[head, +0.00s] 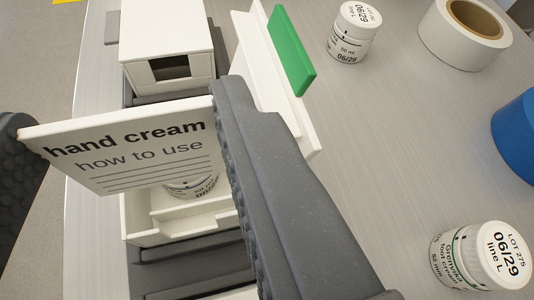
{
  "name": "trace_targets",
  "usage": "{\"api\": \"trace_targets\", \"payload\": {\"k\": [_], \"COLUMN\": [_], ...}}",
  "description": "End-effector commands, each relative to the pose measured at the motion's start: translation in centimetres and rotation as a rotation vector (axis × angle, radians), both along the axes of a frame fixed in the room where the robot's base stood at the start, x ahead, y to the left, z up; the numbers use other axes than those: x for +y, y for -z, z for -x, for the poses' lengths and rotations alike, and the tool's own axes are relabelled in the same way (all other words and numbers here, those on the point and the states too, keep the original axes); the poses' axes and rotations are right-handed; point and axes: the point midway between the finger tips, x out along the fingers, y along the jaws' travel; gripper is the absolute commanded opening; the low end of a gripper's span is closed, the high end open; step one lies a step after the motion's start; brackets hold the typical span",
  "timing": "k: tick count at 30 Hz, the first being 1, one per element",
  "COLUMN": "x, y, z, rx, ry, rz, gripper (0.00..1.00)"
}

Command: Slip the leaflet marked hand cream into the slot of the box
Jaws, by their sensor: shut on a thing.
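My gripper (126,122) is shut on a white leaflet (95,178), gripped by its left and right edges. The leaflet reads "hand cream" and "how to use", with printed lines below. It is held upright, tilted slightly, in front of and above an open white box (131,222). A small jar (192,188) sits in that box, partly hidden by the leaflet. The leaflet also hides part of the box, and I cannot tell whether its lower edge touches it. The box has a stepped inner wall at the front; its slot is not clear to see.
Another white box (165,28) with a dark opening stands behind. A white rack with a green plate (291,50) is right of it. On the grey table are a jar (350,45), a tape roll (461,51), a blue round thing (518,135) and a foot cream jar (452,258).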

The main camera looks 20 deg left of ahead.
Motion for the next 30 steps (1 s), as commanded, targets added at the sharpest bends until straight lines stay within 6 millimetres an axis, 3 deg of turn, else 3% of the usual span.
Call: {"api": "trace_targets", "payload": {"k": [5,12,30], "x": [-0.2,-0.2,-0.2], "y": [0.7,3.6,4.4], "z": [-0.3,-0.3,-0.3], "rx": [0.0,0.001,0.0], "ry": [0.0,0.001,-0.001], "rz": [0.0,-0.001,0.0], "gripper": [0.29,0.29,0.29]}}
